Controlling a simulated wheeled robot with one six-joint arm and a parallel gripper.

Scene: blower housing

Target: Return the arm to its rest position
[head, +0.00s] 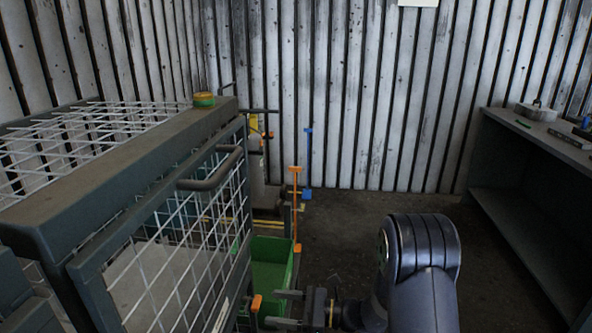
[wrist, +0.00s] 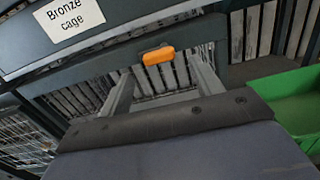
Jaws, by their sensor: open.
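My gripper (head: 283,308) is low in the head view, at the end of my dark arm, pointing left toward the wire-mesh cage (head: 185,255). Its two fingers stand apart with nothing visible between them. In the wrist view the open fingers (wrist: 158,80) reach toward a dark cage frame with a label reading "Bronze cage" (wrist: 69,16). An orange piece (wrist: 158,56) shows on the frame, beyond and between the fingertips. It also shows in the head view (head: 256,303), just left of the fingers. I cannot tell whether the fingers touch anything.
A green bin (head: 270,270) stands close behind my gripper, beside the cage. A thin post with orange ends (head: 295,205) rises behind it. A grey shelf bench (head: 545,140) is at the right. The floor between bin and bench is clear beyond my arm.

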